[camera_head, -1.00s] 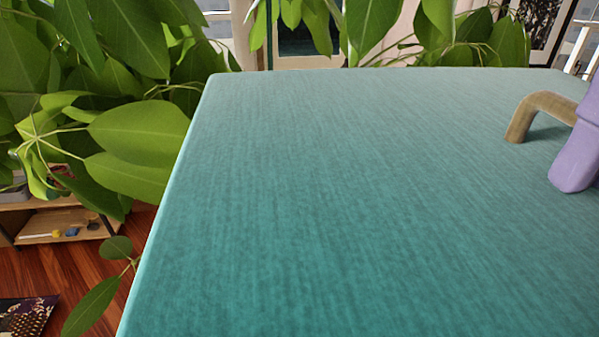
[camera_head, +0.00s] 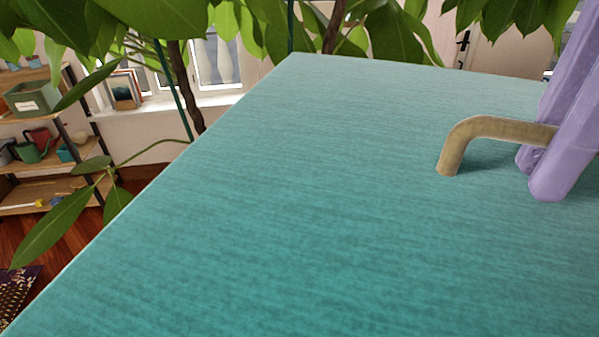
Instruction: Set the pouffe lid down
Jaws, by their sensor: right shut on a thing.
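The pouffe lid (camera_head: 280,210) is a large teal, fabric-textured slab that fills most of the head view. A tan bent handle (camera_head: 490,128) rises from its top on the right side. My right gripper (camera_head: 540,172) shows as purple fingers at the right edge, shut on the handle, with one finger on the near side and one on the far side. Whatever is beneath the lid is hidden. My left gripper is not in view.
A leafy plant (camera_head: 120,30) stands close behind and to the left of the lid, some leaves near its left edge. A wooden shelf (camera_head: 40,115) with pots stands at the far left. A dark patterned rug (camera_head: 18,295) lies on the wooden floor at lower left.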

